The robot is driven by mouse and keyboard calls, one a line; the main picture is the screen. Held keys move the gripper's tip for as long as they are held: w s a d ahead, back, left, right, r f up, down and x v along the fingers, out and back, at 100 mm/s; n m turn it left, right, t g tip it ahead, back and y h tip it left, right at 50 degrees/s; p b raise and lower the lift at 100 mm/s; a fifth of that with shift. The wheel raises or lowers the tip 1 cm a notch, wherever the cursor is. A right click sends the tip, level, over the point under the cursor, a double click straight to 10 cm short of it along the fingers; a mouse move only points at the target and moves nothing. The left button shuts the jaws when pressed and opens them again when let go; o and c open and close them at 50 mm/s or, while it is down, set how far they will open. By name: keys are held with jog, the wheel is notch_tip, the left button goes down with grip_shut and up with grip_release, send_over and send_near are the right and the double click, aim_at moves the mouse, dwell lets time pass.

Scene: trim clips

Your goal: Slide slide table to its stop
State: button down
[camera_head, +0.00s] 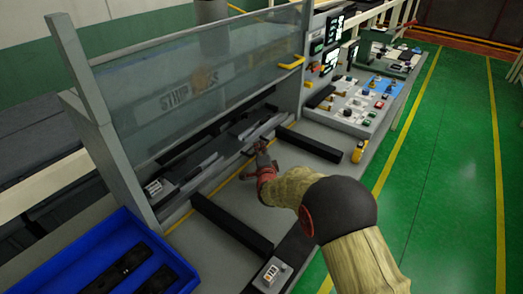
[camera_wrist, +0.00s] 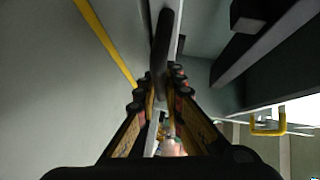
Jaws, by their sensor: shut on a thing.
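The slide table (camera_head: 196,168) appears to be the grey and dark fixture strip under the guard. It is partly hidden by the guard and my arm. I cannot tell how far it is from its stop.
Two dark raised bars, one on the left (camera_head: 232,224) and one on the right (camera_head: 312,145), flank my gripper on the grey bench. A clear guard (camera_head: 210,75) with a yellow handle (camera_head: 292,63) stands above. A blue tray (camera_head: 60,262) and a control panel (camera_head: 365,100) are at the sides.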

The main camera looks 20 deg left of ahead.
jog(key=shift+a+r, duration=0.1)
jog(key=shift+a, duration=0.05)
jog(key=c, duration=2.2)
grip_release()
jog(key=shift+a, duration=0.15)
jog(key=o, duration=0.3)
jog(key=v, duration=1.2)
jog(key=shift+w+d, duration=0.1)
jog(key=shift+d, duration=0.1)
